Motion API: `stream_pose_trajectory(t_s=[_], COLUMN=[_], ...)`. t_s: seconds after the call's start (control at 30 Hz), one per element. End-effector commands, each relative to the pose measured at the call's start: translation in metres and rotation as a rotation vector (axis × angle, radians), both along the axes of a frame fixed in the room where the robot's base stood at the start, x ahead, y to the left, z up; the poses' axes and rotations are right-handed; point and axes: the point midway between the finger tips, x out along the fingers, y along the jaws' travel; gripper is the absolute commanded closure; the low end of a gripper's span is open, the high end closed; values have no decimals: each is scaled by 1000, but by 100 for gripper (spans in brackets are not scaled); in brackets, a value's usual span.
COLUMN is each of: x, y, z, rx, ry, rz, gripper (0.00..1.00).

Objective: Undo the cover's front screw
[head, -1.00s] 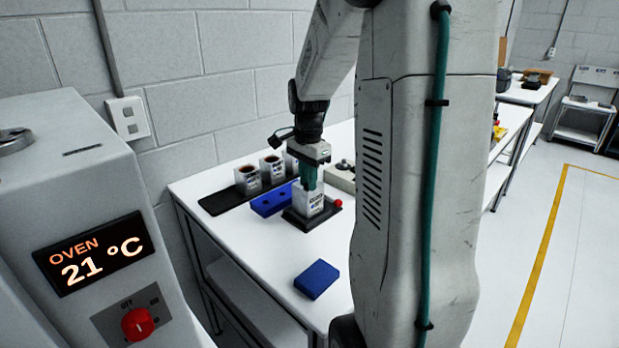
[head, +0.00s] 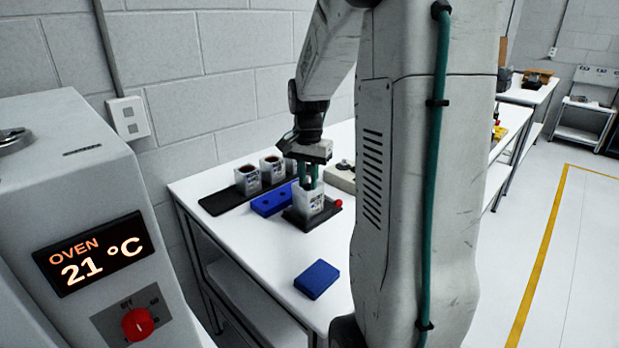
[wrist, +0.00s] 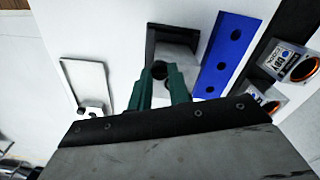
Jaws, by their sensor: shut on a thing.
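The white servo unit (head: 309,204) stands upright in a black fixture (head: 296,221) with a red knob (head: 338,203) on the bench. In the wrist view the light grey top of the unit (wrist: 180,48) lies just beyond my fingers. My gripper (head: 308,184) points down over the unit, its green fingers at its top. In the wrist view my gripper (wrist: 162,84) closes around a small dark round part, apparently the front screw (wrist: 159,70). The fingers hide most of the screw, and I cannot tell how far it is turned.
A blue block with holes (head: 271,199) lies close behind the fixture. Other white servo units (head: 247,180) stand on a black tray (head: 216,203) at the back. A blue pad (head: 316,279) lies near the front edge. A pale plate (wrist: 86,83) lies on the fixture's other side.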

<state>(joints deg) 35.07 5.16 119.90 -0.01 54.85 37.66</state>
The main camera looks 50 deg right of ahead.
Motion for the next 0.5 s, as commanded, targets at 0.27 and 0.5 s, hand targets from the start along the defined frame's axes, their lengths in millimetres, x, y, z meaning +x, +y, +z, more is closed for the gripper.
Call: stream_pose_trajectory(t_s=[0.27,0.5], x=[-1,-2], y=[2,2], z=[-1,-1], rx=[6,7], ry=[4,3], rz=[263,485], gripper=[100,100])
